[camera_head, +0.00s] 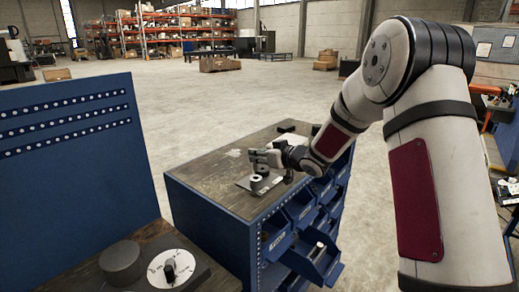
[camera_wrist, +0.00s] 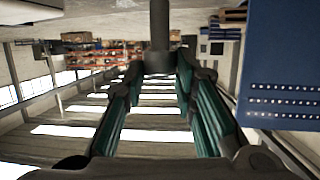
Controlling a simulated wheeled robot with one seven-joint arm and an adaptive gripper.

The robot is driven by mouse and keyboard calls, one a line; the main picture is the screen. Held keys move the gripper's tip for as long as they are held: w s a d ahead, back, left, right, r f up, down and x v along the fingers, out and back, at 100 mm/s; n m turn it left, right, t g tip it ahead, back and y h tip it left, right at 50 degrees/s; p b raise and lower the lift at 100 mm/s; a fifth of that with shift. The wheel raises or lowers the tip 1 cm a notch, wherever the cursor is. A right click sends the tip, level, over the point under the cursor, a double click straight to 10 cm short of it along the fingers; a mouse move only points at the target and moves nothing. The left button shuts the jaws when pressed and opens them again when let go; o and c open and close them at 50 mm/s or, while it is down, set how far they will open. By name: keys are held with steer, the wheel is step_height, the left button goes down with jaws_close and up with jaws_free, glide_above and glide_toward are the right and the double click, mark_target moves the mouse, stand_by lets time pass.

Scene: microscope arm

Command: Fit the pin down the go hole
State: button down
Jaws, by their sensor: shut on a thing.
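My gripper (camera_head: 266,159) is low over the wooden top of the blue drawer cabinet in the head view. In the wrist view its two teal-padded fingers (camera_wrist: 158,75) are closed on a dark grey pin (camera_wrist: 159,25). The pin has a narrow shaft and a wider collar between the fingertips. In the head view a grey cylindrical piece with a dark opening (camera_head: 257,184) stands on a pale plate (camera_head: 243,184), just under the gripper. The pin is too small in the head view to tell whether it touches this piece. I cannot make out which opening is the go hole.
The blue cabinet (camera_head: 215,218) has open drawers (camera_head: 318,262) on its right side. Small dark items (camera_head: 290,127) lie at its back edge. A blue pegboard panel (camera_head: 75,150) stands at left. A dark round block (camera_head: 122,262) and a white dial (camera_head: 178,268) sit in front.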

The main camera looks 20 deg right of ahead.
mark_target(257, 169)
steer(key=shift+f, duration=0.95)
steer(key=shift+f+b, duration=0.3)
steer(key=shift+f, duration=1.8)
stand_by(1.5)
steer(key=c, duration=1.2)
jaws_free()
steer(key=v, duration=1.2)
steer(key=shift+r, duration=0.1)
